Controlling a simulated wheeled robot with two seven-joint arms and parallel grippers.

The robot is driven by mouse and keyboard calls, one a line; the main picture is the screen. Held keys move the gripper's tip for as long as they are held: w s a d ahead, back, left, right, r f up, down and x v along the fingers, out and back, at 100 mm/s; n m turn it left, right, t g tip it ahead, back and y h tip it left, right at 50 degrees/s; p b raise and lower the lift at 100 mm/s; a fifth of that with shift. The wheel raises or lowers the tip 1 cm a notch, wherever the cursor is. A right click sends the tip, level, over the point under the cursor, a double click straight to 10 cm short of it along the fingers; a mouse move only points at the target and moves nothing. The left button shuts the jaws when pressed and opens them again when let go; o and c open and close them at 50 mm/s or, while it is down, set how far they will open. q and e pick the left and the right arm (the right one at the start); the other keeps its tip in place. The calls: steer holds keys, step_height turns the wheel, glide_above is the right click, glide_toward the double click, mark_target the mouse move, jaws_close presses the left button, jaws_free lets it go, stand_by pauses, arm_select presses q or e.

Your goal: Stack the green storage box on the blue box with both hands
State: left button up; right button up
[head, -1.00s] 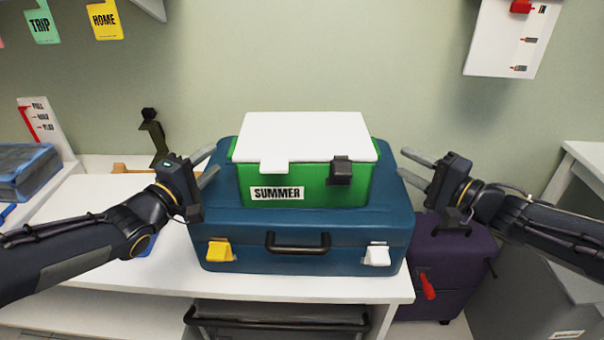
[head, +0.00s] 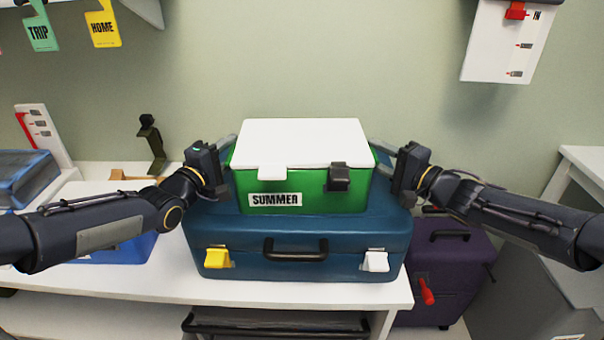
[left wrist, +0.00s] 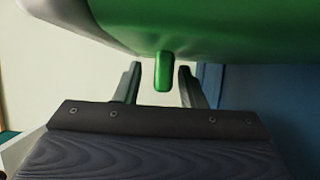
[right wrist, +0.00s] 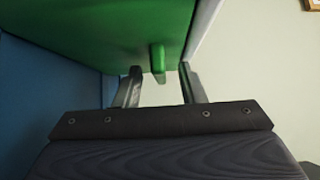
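The green storage box (head: 330,202) has a white lid, a black latch and a SUMMER label. In the head view it sits on top of the dark blue suitcase-like box (head: 300,235), or very close over it. My left gripper (head: 228,158) is at the green box's left side; in the left wrist view its open fingers (left wrist: 155,85) stand either side of a green tab (left wrist: 162,72). My right gripper (head: 380,155) is at the right side; in the right wrist view its open fingers (right wrist: 160,85) stand either side of another green tab (right wrist: 157,60).
The blue box stands on a white shelf (head: 290,291). A purple case (head: 455,265) is at the lower right. A blue lidded bin (head: 20,178) is at the far left. A dark green stand (head: 153,145) is behind my left arm. Tags (head: 103,29) hang at upper left.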

arm_select(q)
steer(key=shift+c, duration=0.3)
arm_select(e)
steer(key=shift+c, duration=0.3)
arm_select(q)
jaws_close()
arm_select(e)
jaws_close()
arm_select(q)
steer(key=shift+r, duration=0.15)
arm_select(e)
steer(key=shift+r, duration=0.1)
